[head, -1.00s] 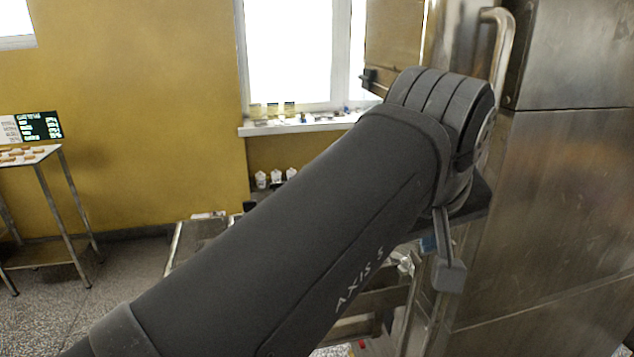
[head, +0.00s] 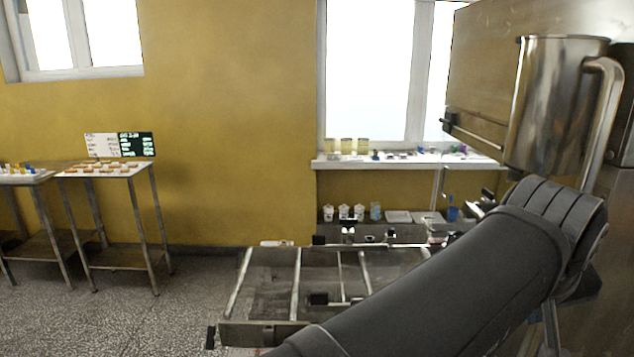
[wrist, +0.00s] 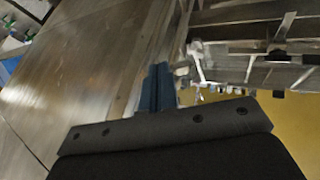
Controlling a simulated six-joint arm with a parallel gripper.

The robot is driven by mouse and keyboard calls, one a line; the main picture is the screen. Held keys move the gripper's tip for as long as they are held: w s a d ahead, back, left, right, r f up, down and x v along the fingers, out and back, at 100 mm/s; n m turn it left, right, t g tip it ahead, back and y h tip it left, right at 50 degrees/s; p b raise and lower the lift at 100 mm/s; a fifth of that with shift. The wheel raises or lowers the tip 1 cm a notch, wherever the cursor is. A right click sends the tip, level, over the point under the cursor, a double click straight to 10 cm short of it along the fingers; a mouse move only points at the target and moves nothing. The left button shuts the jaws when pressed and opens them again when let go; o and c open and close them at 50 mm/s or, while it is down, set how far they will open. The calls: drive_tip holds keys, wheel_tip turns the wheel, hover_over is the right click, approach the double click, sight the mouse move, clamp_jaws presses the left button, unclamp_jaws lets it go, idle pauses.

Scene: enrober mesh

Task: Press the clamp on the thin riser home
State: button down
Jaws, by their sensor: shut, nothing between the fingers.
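My gripper (wrist: 158,88) shows in the wrist view as two blue fingers side by side, shut and empty, pointing away from the dark mount. In the head view my arm hides it. A metal frame with bars (head: 295,285) stands left of my arm in the head view, its right part hidden by the arm. I cannot tell which is the thin riser's clamp.
A steel jug-like vessel (head: 555,105) and metal cabinet stand at the right, close above my arm. A windowsill (head: 400,161) holds small items. White cups (head: 343,212) stand beyond the frame. A side table (head: 105,171) stands far left; the floor between is clear.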

drive_tip(key=s+a+r, duration=0.3)
drive_tip(key=a+r, duration=0.3)
drive_tip(key=a, duration=0.2)
drive_tip(key=w+d+f, duration=0.4)
drive_tip(key=d+f, duration=0.3)
drive_tip(key=d, duration=0.1)
drive_tip(key=shift+f+h, duration=0.3)
drive_tip(key=shift+f, duration=0.1)
drive_tip(key=shift+d, duration=0.25)
